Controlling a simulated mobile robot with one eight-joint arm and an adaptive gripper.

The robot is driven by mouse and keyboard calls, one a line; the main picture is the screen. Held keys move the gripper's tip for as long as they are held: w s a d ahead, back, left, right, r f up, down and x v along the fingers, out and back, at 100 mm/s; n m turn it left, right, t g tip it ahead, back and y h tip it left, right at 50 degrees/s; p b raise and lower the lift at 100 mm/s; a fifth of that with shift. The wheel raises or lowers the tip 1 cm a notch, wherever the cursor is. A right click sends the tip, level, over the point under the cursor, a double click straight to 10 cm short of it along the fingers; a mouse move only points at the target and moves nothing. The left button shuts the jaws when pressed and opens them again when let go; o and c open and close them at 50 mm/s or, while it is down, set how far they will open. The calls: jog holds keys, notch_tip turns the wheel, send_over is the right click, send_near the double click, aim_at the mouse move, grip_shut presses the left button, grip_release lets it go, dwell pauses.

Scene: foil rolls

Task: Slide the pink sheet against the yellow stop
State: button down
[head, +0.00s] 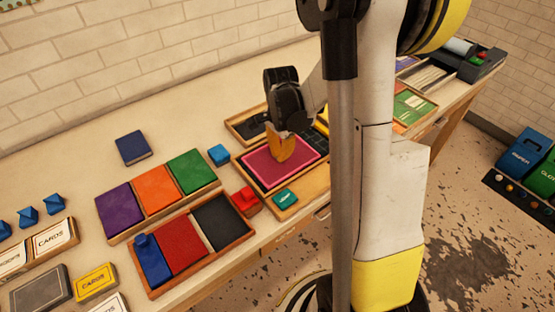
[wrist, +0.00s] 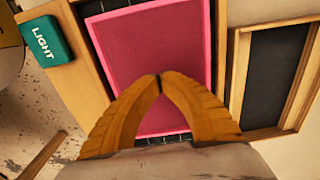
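The pink sheet (head: 272,172) is a magenta panel with a bright pink rim, lying flat on a dark gridded bed in a wooden frame. In the wrist view the pink sheet (wrist: 150,40) fills the middle, with dark grid showing beyond its edges. My gripper (head: 281,161) is over the sheet, pointing down. Its orange fingertips meet in the wrist view (wrist: 158,76), with nothing seen between them; whether they touch the sheet I cannot tell. A yellow piece (head: 321,127), perhaps the yellow stop, shows beyond the sheet, partly hidden by my arm.
A teal block marked LIGHT (wrist: 43,42) sits on the frame's side. A red block (head: 246,201) and a blue block (head: 218,155) stand nearby. A black-floored wooden tray (wrist: 272,75) lies alongside. Trays of coloured panels (head: 157,188) are to the left.

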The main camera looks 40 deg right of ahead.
aim_at(302, 145)
jog(key=shift+d, duration=0.1)
jog(key=shift+d+f+b, duration=0.15)
jog(key=shift+d+b, duration=0.15)
jog(key=shift+d, duration=1.05)
jog(key=shift+d, duration=0.1)
jog(key=shift+w+d, duration=0.1)
jog(key=shift+d, duration=1.35)
jog(key=shift+d, duration=0.15)
jog(key=shift+d, duration=1)
jog(key=shift+d, duration=0.15)
jog(key=shift+d, duration=0.15)
